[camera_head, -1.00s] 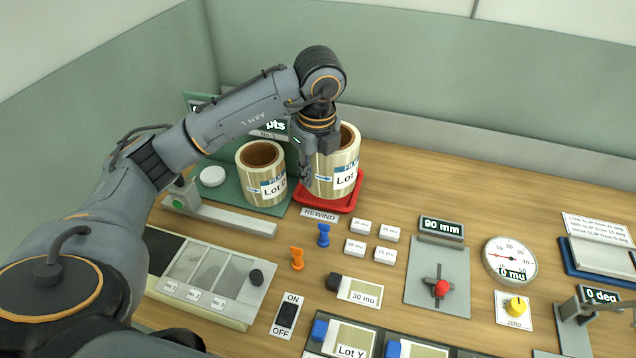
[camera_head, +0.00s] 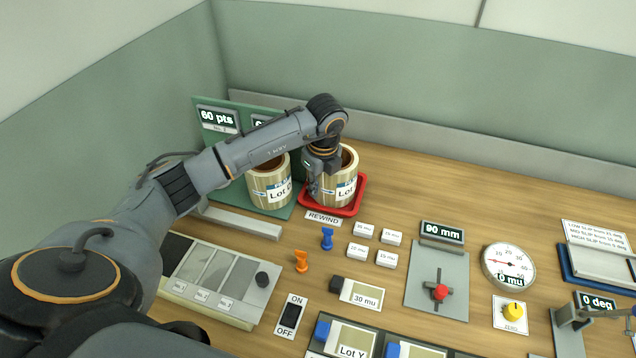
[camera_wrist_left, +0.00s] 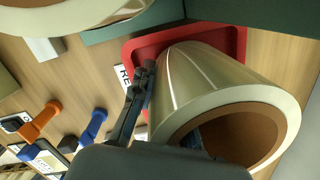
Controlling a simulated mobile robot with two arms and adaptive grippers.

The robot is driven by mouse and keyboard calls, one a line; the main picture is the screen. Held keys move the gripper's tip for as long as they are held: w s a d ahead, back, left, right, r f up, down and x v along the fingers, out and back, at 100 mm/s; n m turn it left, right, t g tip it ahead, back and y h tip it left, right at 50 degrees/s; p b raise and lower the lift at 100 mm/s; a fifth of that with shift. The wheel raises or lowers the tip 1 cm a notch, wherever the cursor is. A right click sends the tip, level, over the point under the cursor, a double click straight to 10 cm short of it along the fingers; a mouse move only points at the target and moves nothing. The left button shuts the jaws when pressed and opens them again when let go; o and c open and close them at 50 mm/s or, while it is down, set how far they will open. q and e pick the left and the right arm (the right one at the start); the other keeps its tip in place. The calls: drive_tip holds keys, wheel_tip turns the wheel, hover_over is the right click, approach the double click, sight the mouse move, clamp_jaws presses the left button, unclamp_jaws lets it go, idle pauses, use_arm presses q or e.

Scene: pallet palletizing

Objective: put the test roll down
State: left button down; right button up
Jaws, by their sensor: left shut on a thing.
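The test roll (camera_head: 341,187), a cream tape roll with a brown core and a "Lot" label, is upright at the red tray (camera_head: 357,196) marked REWIND. My left gripper (camera_head: 315,184) is shut on the roll's wall at its left side and hides part of it. In the left wrist view the roll (camera_wrist_left: 200,80) fills the middle, with the red tray (camera_wrist_left: 142,46) behind its far end. The roll's base looks in or just over the tray; I cannot tell if it bears on it. My right gripper is not in view.
A second roll (camera_head: 268,188) stands close left on a green stand (camera_head: 283,211). Blue (camera_head: 327,238) and orange (camera_head: 301,261) pegs and small white blocks (camera_head: 386,259) lie in front. The wood right of the tray is clear.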

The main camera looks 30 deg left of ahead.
use_arm(q)
drive_tip(key=c, duration=1.3)
unclamp_jaws()
drive_tip(key=shift+f, duration=0.1)
drive_tip(key=shift+c, duration=0.2)
drive_tip(key=r, duration=0.3)
drive_tip(key=d+r+b, duration=0.1)
drive_tip(key=r, duration=0.3)
drive_tip(key=r+b, duration=0.1)
drive_tip(key=r, duration=0.3)
drive_tip(key=shift+s+d+r, duration=0.15)
drive_tip(key=shift+s+r, duration=0.05)
drive_tip(key=shift+s, duration=0.05)
drive_tip(key=shift+s+r, duration=0.1)
drive_tip(key=shift+r, duration=0.35)
